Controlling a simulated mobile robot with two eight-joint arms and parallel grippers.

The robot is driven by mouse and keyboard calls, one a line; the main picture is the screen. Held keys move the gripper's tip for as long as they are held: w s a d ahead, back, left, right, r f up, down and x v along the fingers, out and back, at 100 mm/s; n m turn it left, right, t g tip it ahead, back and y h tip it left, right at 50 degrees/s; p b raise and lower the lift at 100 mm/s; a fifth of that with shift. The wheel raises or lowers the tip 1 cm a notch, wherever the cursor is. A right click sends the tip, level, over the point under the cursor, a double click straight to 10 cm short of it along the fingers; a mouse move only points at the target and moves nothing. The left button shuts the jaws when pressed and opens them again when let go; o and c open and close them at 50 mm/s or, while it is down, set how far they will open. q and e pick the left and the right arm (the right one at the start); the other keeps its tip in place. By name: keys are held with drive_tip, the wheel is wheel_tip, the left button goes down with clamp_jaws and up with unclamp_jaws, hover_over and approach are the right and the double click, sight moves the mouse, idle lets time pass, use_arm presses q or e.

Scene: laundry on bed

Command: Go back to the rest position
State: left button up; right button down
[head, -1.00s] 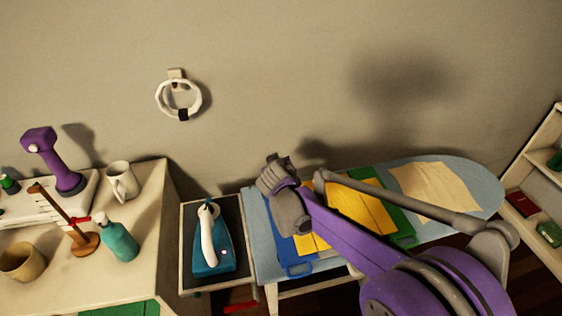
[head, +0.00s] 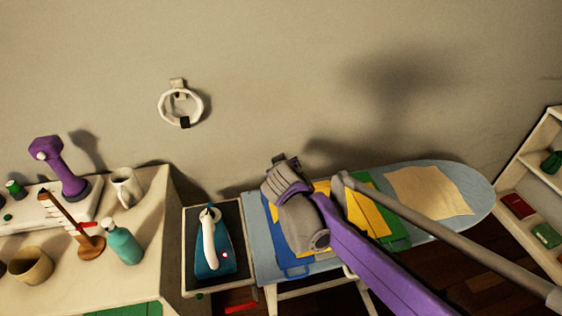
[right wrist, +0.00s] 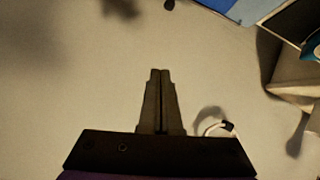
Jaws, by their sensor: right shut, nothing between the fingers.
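My right gripper (head: 281,162) is in the head view, on a purple and grey arm from the lower right. In that picture it covers part of the ironing board and cloths; its height above them is hard to tell. In the right wrist view its two dark fingers (right wrist: 160,73) are together with nothing between them, against the plain wall. My left gripper is in neither view now.
The ironing board (head: 476,190) carries blue, yellow, green and cream cloths (head: 432,190). An iron (head: 210,245) stands on a dark stand left of it. A table (head: 150,230) holds a mug, bottle and pot. Shelves (head: 515,180) are at right; a white ring (head: 181,104) hangs on the wall.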

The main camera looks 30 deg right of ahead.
drive_tip(key=shift+s+a+r, duration=0.15)
drive_tip(key=shift+s+r, duration=0.3)
drive_tip(key=shift+s, duration=0.15)
drive_tip(key=s+a+f+g+y, duration=0.1)
drive_tip(key=s+a+f+y, duration=0.1)
drive_tip(key=s+a+f, duration=0.2)
drive_tip(key=s+a+f+g+y, duration=0.1)
drive_tip(key=s+a+f, duration=0.3)
drive_tip(key=s, duration=0.7)
drive_tip(key=s+a+f+n+g+y, duration=0.1)
drive_tip(key=s+a+f+g+y, duration=0.1)
drive_tip(key=s+a+f, duration=0.3)
drive_tip(key=shift+s+f+y, duration=0.25)
drive_tip(key=shift+s+y, duration=0.05)
drive_tip(key=shift+s, duration=0.9)
